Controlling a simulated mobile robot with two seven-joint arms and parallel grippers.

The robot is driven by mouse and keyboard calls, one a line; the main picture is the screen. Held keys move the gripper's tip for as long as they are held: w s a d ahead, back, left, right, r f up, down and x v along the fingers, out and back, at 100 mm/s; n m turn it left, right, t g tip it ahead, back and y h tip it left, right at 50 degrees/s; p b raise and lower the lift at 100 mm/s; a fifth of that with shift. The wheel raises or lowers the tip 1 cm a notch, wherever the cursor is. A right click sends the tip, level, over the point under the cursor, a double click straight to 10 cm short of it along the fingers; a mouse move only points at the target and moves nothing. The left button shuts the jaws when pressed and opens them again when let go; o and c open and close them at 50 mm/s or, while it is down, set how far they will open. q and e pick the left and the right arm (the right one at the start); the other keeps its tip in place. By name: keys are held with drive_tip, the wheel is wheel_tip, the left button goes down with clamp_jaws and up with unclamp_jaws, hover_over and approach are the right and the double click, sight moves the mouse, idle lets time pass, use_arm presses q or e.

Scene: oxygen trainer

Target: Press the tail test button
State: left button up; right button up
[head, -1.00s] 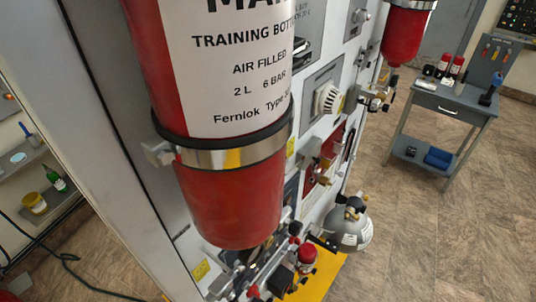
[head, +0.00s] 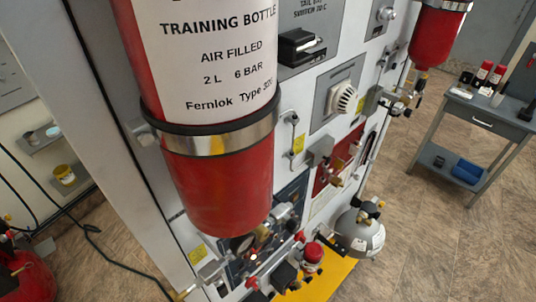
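No part is clearly marked as the tail test button. On the panel front, a grey plate (head: 326,58) carries lettering that seems to read "TAIL BAY SWITCH", partly cut off by the top edge. A black switch box (head: 300,46) is mounted on it. A small round silver part (head: 386,14) sits on another plate to its right; I cannot tell whether it is a button. A white ribbed dome (head: 342,97) is on a square plate below. Neither of my grippers is in view.
A large red training bottle (head: 218,190) stands out from the panel and hides part of it. Valves and a gauge (head: 243,243) lie below it. A grey sphere (head: 360,232) stands lower right. A grey table (head: 478,118) is at right; brown floor (head: 420,240) between is open.

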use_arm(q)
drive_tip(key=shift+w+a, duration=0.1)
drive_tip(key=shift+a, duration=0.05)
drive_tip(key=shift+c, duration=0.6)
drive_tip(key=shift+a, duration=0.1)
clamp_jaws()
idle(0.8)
